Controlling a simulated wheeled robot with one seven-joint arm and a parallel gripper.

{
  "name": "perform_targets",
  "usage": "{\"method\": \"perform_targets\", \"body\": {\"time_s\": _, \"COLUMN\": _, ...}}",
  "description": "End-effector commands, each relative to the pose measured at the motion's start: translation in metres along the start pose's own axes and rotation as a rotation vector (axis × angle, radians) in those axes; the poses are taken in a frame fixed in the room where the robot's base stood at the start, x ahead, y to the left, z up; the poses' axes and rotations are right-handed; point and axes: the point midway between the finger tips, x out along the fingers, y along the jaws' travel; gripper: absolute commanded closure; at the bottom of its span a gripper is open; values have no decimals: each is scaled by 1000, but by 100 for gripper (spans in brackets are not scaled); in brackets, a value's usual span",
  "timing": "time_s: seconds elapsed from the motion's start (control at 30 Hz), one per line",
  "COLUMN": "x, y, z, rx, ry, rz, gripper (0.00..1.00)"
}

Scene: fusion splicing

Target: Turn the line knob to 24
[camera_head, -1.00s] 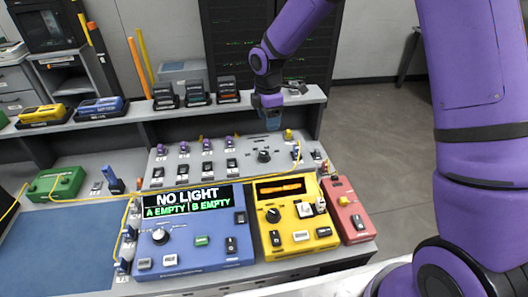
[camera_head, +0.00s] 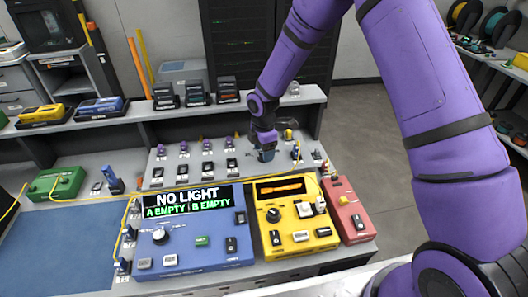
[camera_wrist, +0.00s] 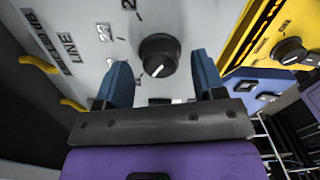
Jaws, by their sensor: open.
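The line knob (camera_wrist: 158,55) is a round black knob with a white pointer mark, on a light grey panel (camera_wrist: 85,20). In the wrist view its mark points toward the bottom of the picture. The word LINE and partly cut-off numbers stand to its left; I cannot read every number. My gripper (camera_wrist: 161,66) is open, with one blue finger on each side of the knob's lower part. I cannot tell whether the fingers touch it. In the head view my gripper (camera_head: 265,152) is over the grey panel and hides the knob.
A blue device (camera_head: 205,250) with a NO LIGHT display and a yellow device (camera_head: 290,240) stand in front of the panel. A red box (camera_head: 347,205) is at right. Several small switches line the panel left of my gripper. A shelf (camera_head: 190,110) runs behind.

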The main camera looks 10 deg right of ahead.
Motion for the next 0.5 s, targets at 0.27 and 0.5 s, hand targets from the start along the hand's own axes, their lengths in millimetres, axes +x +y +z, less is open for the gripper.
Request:
{"method": "perform_targets", "body": {"time_s": 0.27, "x": 10, "y": 0, "z": 0, "rx": 1, "ry": 0, "rz": 1, "gripper": 37}}
{"method": "perform_targets", "body": {"time_s": 0.5, "x": 10, "y": 0, "z": 0, "rx": 1, "ry": 0, "rz": 0, "gripper": 53}}
